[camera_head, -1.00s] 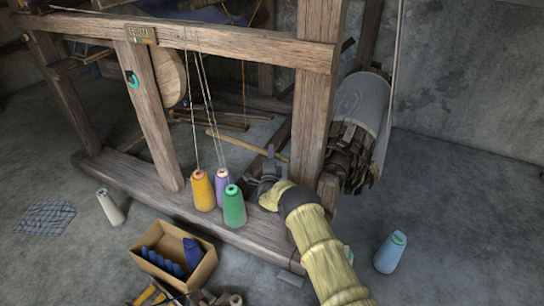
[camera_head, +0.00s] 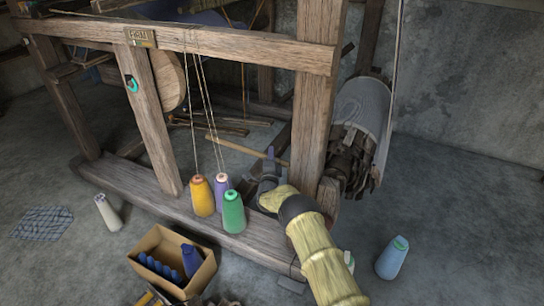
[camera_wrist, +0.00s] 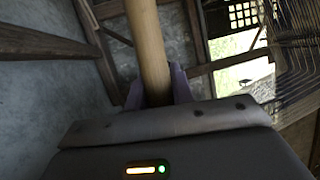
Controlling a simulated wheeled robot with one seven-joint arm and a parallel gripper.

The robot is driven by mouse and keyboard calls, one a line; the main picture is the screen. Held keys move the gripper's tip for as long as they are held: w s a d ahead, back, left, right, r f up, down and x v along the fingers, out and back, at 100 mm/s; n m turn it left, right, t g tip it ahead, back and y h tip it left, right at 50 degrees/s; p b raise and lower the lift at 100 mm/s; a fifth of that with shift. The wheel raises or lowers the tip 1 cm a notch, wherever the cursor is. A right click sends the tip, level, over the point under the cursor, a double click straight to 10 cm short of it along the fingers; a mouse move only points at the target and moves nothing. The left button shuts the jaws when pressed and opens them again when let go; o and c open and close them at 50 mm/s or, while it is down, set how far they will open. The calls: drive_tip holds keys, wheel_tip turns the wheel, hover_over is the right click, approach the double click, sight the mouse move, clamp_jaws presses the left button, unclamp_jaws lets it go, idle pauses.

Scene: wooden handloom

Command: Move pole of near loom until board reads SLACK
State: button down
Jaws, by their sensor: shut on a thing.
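The near loom (camera_head: 238,45) is a heavy wooden frame. The pole (camera_head: 245,149) is a pale round stick slanting low behind the front posts. My gripper (camera_head: 269,168) is at the pole's right end, just left of the thick right post, and is shut on it. In the wrist view the pole (camera_wrist: 149,45) runs up and away from between the purple fingers (camera_wrist: 157,88). The gripped end is hidden by the gripper.
Orange (camera_head: 202,197), violet and green (camera_head: 233,212) thread cones stand on the lower beam beside my arm. A cardboard box (camera_head: 206,271) with blue spools is on the floor in front. A blue cone (camera_head: 392,258) stands right of my arm. The floor at right is largely clear.

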wheel_tip(320, 180, down, 4)
drive_tip(key=shift+f+n+g+y+b, duration=0.2)
drive_tip(key=shift+n+b, duration=0.2)
drive_tip(key=shift+n, duration=0.15)
drive_tip(key=shift+f+n+g+y+b, duration=0.1)
drive_tip(key=shift+n+g+b, duration=0.1)
drive_tip(key=shift+n+b, duration=0.3)
drive_tip(key=c, duration=1.2)
unclamp_jaws()
drive_tip(key=shift+r, duration=0.1)
drive_tip(key=shift+s, duration=0.15)
drive_tip(key=s+d+f+p, duration=0.1)
drive_tip(key=s+f+p, duration=0.1)
drive_tip(key=s+p, duration=0.7)
drive_tip(key=s, duration=0.8)
drive_tip(key=shift+f, duration=0.2)
drive_tip(key=shift+d, duration=0.1)
drive_tip(key=shift+d, duration=0.1)
